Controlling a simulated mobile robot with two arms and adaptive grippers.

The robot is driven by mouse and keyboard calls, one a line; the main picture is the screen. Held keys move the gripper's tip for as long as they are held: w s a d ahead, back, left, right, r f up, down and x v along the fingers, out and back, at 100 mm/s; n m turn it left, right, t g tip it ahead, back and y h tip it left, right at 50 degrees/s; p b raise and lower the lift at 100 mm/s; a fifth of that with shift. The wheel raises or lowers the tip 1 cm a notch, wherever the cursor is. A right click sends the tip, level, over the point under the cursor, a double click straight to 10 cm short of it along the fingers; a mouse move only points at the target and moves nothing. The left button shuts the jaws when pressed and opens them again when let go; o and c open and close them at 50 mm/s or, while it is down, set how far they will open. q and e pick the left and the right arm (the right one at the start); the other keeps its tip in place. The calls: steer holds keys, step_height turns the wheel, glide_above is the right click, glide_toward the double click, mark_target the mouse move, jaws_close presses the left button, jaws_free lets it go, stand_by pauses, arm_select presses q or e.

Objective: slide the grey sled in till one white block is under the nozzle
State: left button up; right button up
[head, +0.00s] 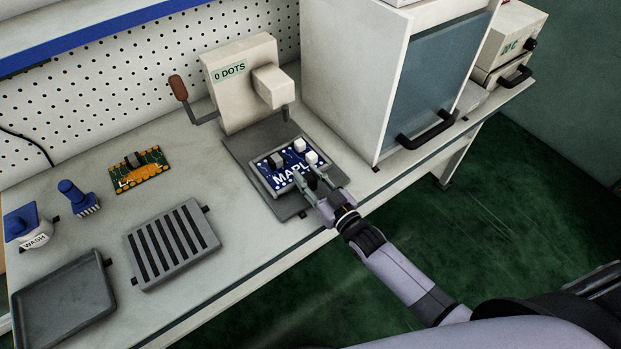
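A blue board (284,174) marked "MAPL" lies on the grey sled (267,186), over a darker grey base plate (240,150). Two white blocks, one farther back (299,145) and one nearer (311,158), stand on the board's right part; a dark grey block (276,160) stands on its left. The nozzle (285,113) hangs from the cream machine (240,80), behind the board; no white block is under it. My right gripper (316,181) is at the sled's front right edge; its fingers look apart, but what lies between them is unclear. My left gripper is not in view.
A tall cabinet (345,80) with a glass front stands right of the machine. A crank handle (179,88) sticks out left.

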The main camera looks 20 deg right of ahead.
steer(key=o, duration=0.4)
steer(key=shift+c, duration=0.2)
steer(key=v, duration=1.2)
steer(key=shift+r, duration=0.1)
